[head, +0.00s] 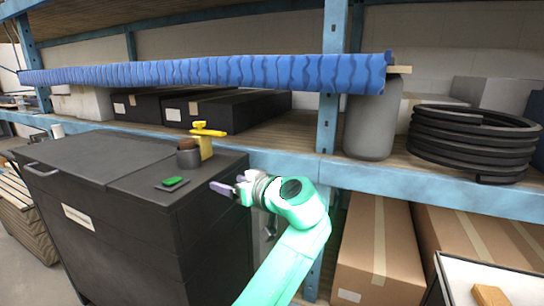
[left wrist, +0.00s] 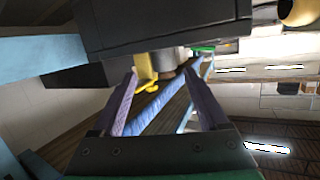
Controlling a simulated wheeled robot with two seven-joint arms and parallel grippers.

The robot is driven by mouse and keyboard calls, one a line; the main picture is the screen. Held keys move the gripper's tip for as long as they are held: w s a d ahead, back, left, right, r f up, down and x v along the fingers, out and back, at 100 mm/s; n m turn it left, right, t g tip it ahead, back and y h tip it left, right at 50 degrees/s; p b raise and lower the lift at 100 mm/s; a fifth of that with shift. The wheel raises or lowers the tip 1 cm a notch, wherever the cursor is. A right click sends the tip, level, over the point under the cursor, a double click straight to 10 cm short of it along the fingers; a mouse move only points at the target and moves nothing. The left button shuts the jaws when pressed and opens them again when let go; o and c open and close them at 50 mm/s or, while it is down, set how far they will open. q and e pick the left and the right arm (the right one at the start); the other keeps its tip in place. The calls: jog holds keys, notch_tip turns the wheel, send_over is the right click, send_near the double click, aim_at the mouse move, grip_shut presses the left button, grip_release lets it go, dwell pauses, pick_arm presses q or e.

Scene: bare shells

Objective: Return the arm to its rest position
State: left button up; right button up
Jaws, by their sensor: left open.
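My left arm, pale green, comes up from the bottom middle of the head view. Its left gripper (head: 222,188) is beside the right edge of the black cabinet (head: 120,215), near the level of its top. The left wrist view shows the gripper (left wrist: 162,76) with its two purple fingers apart and nothing between them. A yellow object (left wrist: 147,70) and part of the cabinet (left wrist: 170,25) show beyond the fingers. My right gripper is not in view.
A blue shelf edge (head: 440,185) runs behind the arm, with a grey cylinder (head: 370,128) and black coil (head: 470,145). Cardboard boxes (head: 375,240) stand below.

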pick_arm(q)
jog(key=s+a+f+m+g+h, duration=0.1)
jog(key=s+a+f+g+h, duration=0.15)
jog(key=f, duration=0.65)
jog(key=s+a+f+m+g+h, duration=0.15)
jog(key=s+a+f, duration=0.25)
jog(key=f, duration=0.6)
jog(key=s+a+f+m+g+h, duration=0.1)
jog(key=s+a+f+m+h, duration=0.15)
jog(key=f, duration=0.65)
jog(key=s+a+f+m+g+h, duration=0.15)
jog(key=s+f, duration=0.25)
jog(key=s, duration=0.7)
jog(key=s+a+f+m+g+h, duration=0.1)
jog(key=s+a+f+m+h, duration=0.2)
jog(key=s, duration=0.8)
notch_tip(320, 180, down, 23)
jog(key=s+g, duration=0.2)
jog(key=s+a+f, duration=0.3)
jog(key=s+f, duration=1.3)
jog(key=s, duration=0.1)
notch_tip(320, 180, up, 15)
jog(key=p, duration=1.5)
jog(key=shift+g+y, duration=0.3)
jog(key=shift+g, duration=0.15)
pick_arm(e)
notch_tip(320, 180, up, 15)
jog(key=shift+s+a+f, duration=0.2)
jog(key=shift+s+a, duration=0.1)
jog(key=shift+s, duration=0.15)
